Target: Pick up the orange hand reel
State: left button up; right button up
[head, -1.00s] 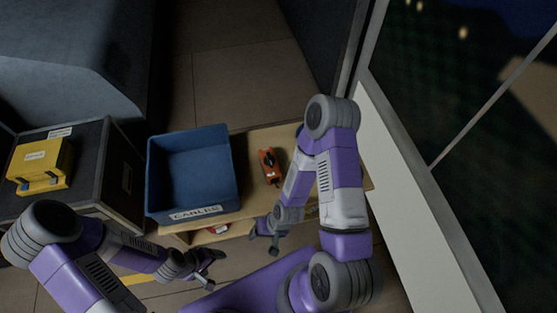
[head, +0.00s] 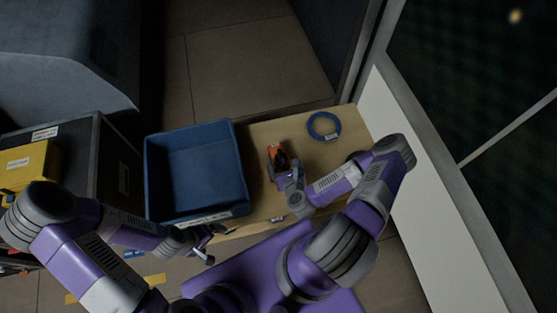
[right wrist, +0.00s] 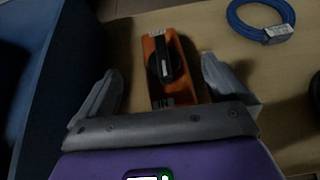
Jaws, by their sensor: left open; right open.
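The orange hand reel (head: 280,154) lies on the wooden table, right of the blue bin. In the right wrist view the reel (right wrist: 160,50) has an orange frame with a black round part in its middle. My right gripper (head: 282,172) is over the near end of the reel. In the right wrist view my right gripper (right wrist: 160,88) is open, with one finger on each side of the reel's near end and gaps between. My left gripper (head: 212,242) is open and empty, in front of the blue bin and away from the reel.
A blue bin (head: 240,165) with a label stands left of the reel. A coil of blue cable (head: 312,131) lies at the table's back right. A yellow case (head: 30,165) sits on a dark box at the left. A window wall borders the right.

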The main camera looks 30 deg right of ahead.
aim_at(282, 160)
jog(key=b+x, duration=0.1)
jog(key=x, duration=0.2)
jog(key=b+x, duration=0.1)
jog(key=x, duration=0.2)
jog(key=shift+w+d+f+b, duration=0.1)
jog(key=shift+f+b, duration=0.3)
jog(key=shift+w, duration=0.2)
jog(key=shift+c, duration=0.3)
jog(key=c, duration=1.8)
